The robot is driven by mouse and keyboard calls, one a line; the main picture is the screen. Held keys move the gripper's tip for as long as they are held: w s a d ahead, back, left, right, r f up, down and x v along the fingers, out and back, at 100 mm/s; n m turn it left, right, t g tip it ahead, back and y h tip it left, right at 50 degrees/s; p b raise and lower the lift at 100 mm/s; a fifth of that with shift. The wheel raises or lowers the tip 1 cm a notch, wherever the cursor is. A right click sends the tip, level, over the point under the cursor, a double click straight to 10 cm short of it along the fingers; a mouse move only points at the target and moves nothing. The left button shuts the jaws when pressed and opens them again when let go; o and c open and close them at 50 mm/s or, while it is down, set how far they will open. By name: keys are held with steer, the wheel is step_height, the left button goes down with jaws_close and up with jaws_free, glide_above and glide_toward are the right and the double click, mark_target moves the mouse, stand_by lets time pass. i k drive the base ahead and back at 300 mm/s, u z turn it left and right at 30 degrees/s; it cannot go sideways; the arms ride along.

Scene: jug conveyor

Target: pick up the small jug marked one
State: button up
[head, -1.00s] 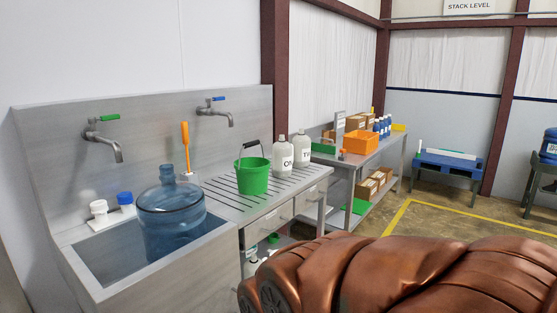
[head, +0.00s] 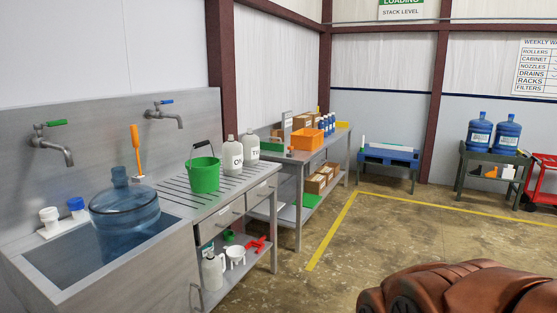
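Two small white jugs stand side by side on the drainboard, right of the green bucket. The left one, the small jug marked one (head: 232,156), carries dark letters that look like "ON", the rest turned out of sight. The right one (head: 250,147) has letters starting with "T". Both are upright with grey caps, and nothing is holding them. My gripper is not in view. A copper-brown part at the lower right seems to be my own arm, well apart from the jugs.
A green bucket (head: 205,173) stands just left of the jugs. A large blue bottle (head: 124,208) sits in the steel sink (head: 62,286). A workbench (head: 290,165) with boxes stands behind. Open concrete floor (head: 330,285) lies right of the counter.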

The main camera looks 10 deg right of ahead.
mark_target(232, 150)
steer(key=z, duration=0.6)
steer(key=i, duration=1.1)
steer(key=z, duration=0.3)
steer(key=i, duration=1.35)
steer(key=u, duration=1.4)
steer(key=i, duration=0.8)
steer(key=u, duration=0.75)
